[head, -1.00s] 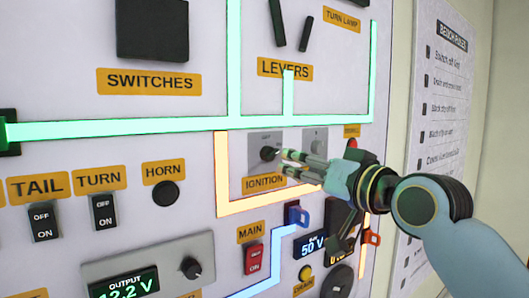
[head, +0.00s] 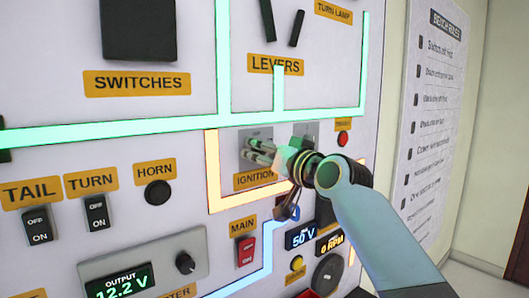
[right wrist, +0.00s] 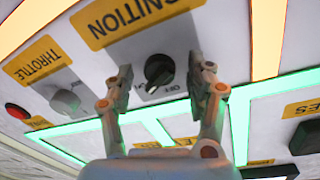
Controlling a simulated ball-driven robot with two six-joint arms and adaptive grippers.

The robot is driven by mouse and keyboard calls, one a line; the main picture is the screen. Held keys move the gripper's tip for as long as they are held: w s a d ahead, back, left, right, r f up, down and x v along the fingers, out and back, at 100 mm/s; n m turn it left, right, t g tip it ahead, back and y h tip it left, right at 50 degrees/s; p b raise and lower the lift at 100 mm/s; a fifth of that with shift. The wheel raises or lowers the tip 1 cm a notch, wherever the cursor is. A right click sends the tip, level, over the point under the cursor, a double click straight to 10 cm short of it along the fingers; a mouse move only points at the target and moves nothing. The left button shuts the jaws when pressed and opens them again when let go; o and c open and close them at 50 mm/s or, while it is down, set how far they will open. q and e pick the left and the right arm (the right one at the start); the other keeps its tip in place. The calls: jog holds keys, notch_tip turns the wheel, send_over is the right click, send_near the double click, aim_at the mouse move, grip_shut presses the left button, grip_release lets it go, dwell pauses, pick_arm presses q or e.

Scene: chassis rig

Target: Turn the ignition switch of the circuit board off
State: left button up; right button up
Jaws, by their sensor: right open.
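The ignition switch is a black round knob (right wrist: 158,70) on a grey plate above the yellow IGNITION label (head: 254,182). In the right wrist view it sits between my two fingers, with a paler pointer mark on its face and small "OFF" lettering beside it. My right gripper (head: 252,150) is open in front of this plate and hides the knob in the head view. In the right wrist view the right gripper (right wrist: 166,72) has one finger on each side of the knob. I cannot tell whether either finger touches it. My left gripper is not in view.
The throttle knob (right wrist: 66,101) and a red button (head: 343,138) lie close to the right of the ignition plate. Below are the red MAIN switch (head: 246,251), a blue-handled part (head: 293,212) and a 50 V display (head: 300,236). The TURN switch (head: 97,212) is farther left.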

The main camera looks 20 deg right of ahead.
jog(key=shift+c, duration=0.4)
jog(key=c, duration=1.1)
jog(key=shift+o, duration=0.2)
jog(key=shift+f+n+b, duration=0.2)
jog(key=shift+n+b, duration=0.4)
jog(key=shift+b, duration=0.3)
jog(key=shift+d+n+t+y+b, duration=0.1)
jog(key=shift+n+t+y+b, duration=0.1)
jog(key=shift+n+b, duration=2.75)
jog(key=shift+d+n+t+y+b, duration=0.1)
jog(key=shift+n+y+b, duration=0.1)
jog(key=shift+n+b, duration=2.7)
jog(key=o, duration=1.1)
jog(key=shift+r, duration=0.1)
jog(key=shift+o, duration=0.2)
